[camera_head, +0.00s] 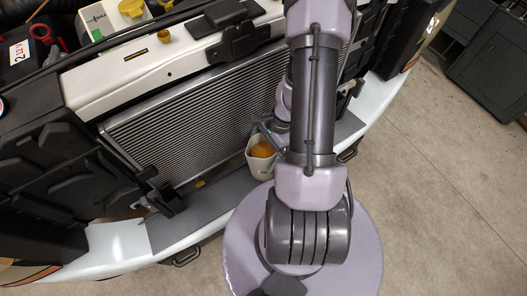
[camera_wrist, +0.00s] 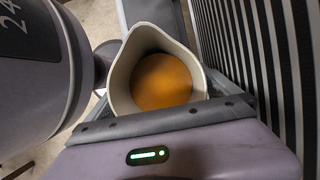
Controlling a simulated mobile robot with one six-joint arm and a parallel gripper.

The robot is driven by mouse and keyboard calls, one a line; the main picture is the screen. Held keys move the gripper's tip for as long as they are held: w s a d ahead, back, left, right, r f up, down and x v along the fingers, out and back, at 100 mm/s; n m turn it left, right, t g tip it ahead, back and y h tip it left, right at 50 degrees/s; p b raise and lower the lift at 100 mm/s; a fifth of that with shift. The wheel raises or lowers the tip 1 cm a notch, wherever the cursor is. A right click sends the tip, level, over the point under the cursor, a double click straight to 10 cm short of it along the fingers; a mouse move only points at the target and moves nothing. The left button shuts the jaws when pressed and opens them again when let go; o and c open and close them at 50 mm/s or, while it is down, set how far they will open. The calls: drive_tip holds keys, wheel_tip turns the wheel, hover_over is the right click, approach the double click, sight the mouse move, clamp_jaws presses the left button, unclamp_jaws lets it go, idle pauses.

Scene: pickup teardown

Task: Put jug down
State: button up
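The jug (camera_head: 262,163) is a white, open vessel with a pouring lip and something orange inside. In the head view it is just above or on the dark grey ledge (camera_head: 232,193) in front of the radiator; I cannot tell whether it touches. In the wrist view the jug (camera_wrist: 118,82) is right in front of my gripper (camera_wrist: 165,118), its mouth facing the camera and its orange contents showing. My gripper's fingertips are hidden by the jug and the gripper body, so their hold on it does not show. My arm covers part of the head view.
The finned radiator (camera_head: 190,115) stands close behind the jug, with dark headlamp units at both sides. The white bumper (camera_head: 120,250) curves along the front edge of the ledge. Open concrete floor (camera_head: 440,190) lies to the right, with a dark cabinet (camera_head: 495,60) at the far right.

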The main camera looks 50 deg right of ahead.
drive_tip(key=p+v, duration=0.5)
drive_tip(key=v, duration=0.7)
drive_tip(key=shift+d+r+p, duration=0.1)
drive_tip(key=shift+r+p, duration=0.05)
drive_tip(key=shift+p, duration=0.2)
